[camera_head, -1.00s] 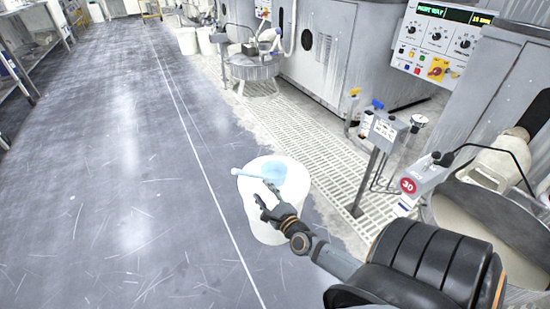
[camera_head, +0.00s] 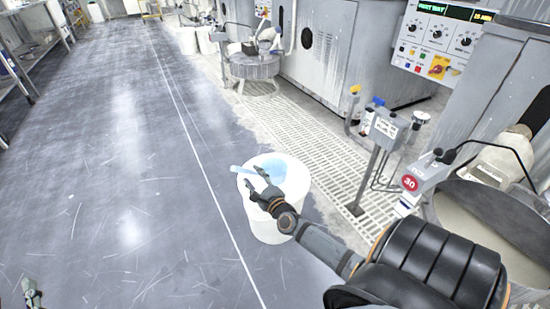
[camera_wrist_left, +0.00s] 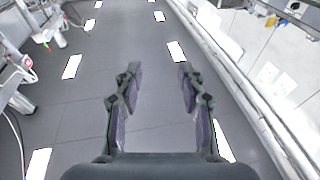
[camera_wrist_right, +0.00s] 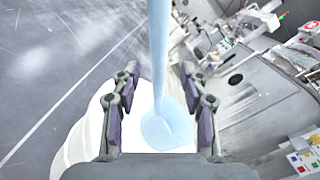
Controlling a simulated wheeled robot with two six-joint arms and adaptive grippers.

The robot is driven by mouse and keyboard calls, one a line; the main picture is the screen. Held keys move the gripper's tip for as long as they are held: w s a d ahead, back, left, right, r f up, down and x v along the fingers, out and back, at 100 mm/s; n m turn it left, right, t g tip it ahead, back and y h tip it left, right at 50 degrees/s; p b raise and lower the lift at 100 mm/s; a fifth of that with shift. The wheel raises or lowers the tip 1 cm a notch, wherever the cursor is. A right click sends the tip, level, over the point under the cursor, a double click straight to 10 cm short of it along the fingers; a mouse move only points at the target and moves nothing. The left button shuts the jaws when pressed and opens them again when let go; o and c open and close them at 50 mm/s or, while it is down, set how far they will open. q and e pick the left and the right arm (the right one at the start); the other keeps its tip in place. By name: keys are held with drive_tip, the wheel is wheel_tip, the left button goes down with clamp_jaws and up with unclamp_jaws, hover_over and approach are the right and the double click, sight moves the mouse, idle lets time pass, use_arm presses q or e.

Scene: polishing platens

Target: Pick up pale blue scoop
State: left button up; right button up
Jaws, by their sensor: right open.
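The pale blue scoop (camera_head: 272,166) lies across the top of a white bucket (camera_head: 262,228), its handle pointing left past the rim. My right gripper (camera_head: 255,178) is open over the bucket, close to the handle, and hides part of it. In the right wrist view the scoop handle (camera_wrist_right: 160,45) runs between the two spread fingers (camera_wrist_right: 159,78), with the bowl below; whether a finger touches it I cannot tell. My left gripper (camera_wrist_left: 160,72) is open and empty in the left wrist view; a bit of it shows at the head view's bottom left (camera_head: 32,293).
A grey control post (camera_head: 384,130) stands right of the bucket on pale floor grating (camera_head: 320,150). A round polishing machine (camera_head: 480,230) marked 30 is at the right. A metal shelf (camera_head: 30,50) stands at far left. The dark floor left of the bucket is clear.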

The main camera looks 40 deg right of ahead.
sight(251, 174)
drive_tip(key=w, duration=0.2)
drive_tip(key=w+b, duration=0.1)
drive_tip(key=w, duration=0.1)
drive_tip(key=shift+d+f, duration=0.25)
drive_tip(key=shift+d, duration=0.15)
use_arm(q)
wheel_tip(251, 174, up, 10)
drive_tip(key=s+t+h, duration=0.1)
drive_tip(key=s+t, duration=0.2)
drive_tip(key=t, duration=0.2)
drive_tip(key=shift+r+m, duration=0.2)
drive_tip(key=shift+m, duration=0.2)
use_arm(e)
clamp_jaws()
use_arm(q)
drive_tip(key=shift+d, duration=0.1)
